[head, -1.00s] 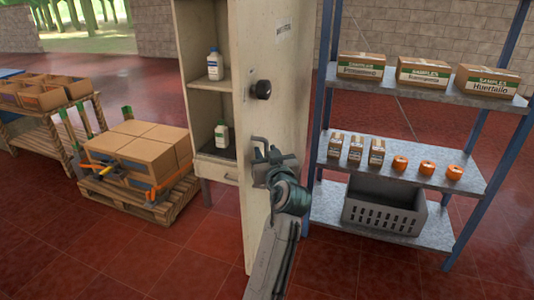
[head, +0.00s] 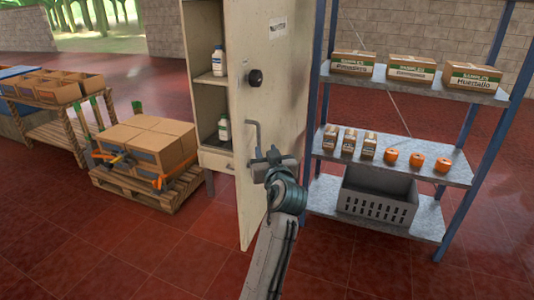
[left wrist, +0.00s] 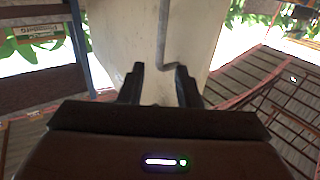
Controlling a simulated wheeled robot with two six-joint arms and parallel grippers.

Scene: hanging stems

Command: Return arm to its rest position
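My left gripper (head: 264,157) is in front of the open cabinet door (head: 268,100), just below its bent metal handle (head: 254,136). In the left wrist view the two dark fingers (left wrist: 160,84) stand apart with nothing between them. The handle (left wrist: 165,40) shows beyond the fingertips there, against the pale door (left wrist: 140,35). The gripper seems clear of the handle, though the exact gap is hard to judge. My right gripper is in neither view.
The cabinet's shelves hold white bottles (head: 218,61). To the right a blue-framed rack carries sample boxes (head: 411,68), small boxes, orange items and a grey crate (head: 377,203). A pallet of cartons (head: 146,146) stands left. Red floor (head: 120,250) in front is clear.

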